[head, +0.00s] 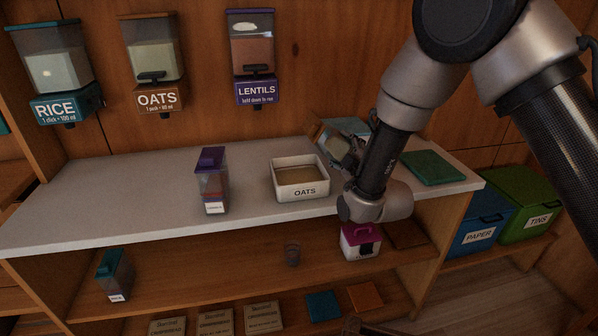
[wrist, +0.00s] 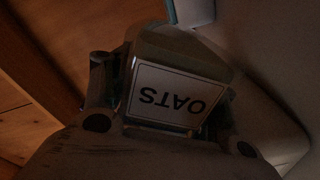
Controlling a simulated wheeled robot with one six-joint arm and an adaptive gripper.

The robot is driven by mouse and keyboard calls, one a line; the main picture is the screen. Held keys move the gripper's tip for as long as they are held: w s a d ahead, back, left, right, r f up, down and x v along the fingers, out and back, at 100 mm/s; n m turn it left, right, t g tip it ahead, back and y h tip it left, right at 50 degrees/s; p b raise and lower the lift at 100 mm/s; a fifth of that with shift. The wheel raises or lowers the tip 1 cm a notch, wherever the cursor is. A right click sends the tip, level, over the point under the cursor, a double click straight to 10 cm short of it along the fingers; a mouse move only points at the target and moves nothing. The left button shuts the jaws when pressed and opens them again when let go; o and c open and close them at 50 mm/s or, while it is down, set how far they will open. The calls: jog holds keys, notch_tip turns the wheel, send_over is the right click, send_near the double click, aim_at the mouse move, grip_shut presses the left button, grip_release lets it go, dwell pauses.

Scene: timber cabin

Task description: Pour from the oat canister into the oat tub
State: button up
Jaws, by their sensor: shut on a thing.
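The oat tub (head: 301,192) is a white open box labelled OATS on the grey counter, with a tan layer inside. My gripper (head: 345,152) is shut on the oat canister (head: 319,131), above and just right of the tub's back right corner. The canister is tilted, with its brownish end up and to the left. In the wrist view the canister (wrist: 178,96) shows its OATS label upside down between the fingers. I see no stream of oats. My gripper hides part of the canister, and its fill level cannot be told.
A purple-lidded canister (head: 212,182) stands left of the tub. A pale blue thing (head: 350,126) is partly hidden behind my gripper. Rice (head: 60,70), oats (head: 153,60) and lentils (head: 252,50) dispensers hang on the wall. The counter's left is clear.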

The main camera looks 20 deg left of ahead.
jog(key=shift+w+d+f+n, duration=0.15)
jog(key=shift+d+n, duration=0.05)
jog(key=shift+n, duration=0.5)
dwell(0.4)
jog(key=shift+s+d+f+n+p, duration=0.3)
jog(key=shift+f+n, duration=0.1)
jog(key=shift+f, duration=0.1)
jog(key=shift+s+d+f+n+p, duration=0.25)
jog(key=shift+d+f+n, duration=0.05)
jog(key=shift+f+n, duration=0.15)
dwell(0.4)
jog(key=shift+s+a+r+n, duration=0.15)
jog(key=shift+a+r+n, duration=0.05)
jog(key=shift+r+n, duration=0.25)
jog(key=shift+s+a+r+n, duration=0.15)
jog(key=shift+r+n, duration=0.25)
dwell(0.5)
jog(key=shift+n+p, duration=0.3)
jog(key=shift+n, duration=0.6)
dwell(0.5)
jog(key=shift+w+a+r+n, duration=0.5)
jog(key=shift+a+r+n, duration=0.2)
jog(key=shift+r+n, duration=0.15)
dwell(0.5)
jog(key=shift+s+a+n+p, duration=0.1)
jog(key=shift+n+p, duration=0.2)
jog(key=shift+n, duration=0.15)
dwell(1.0)
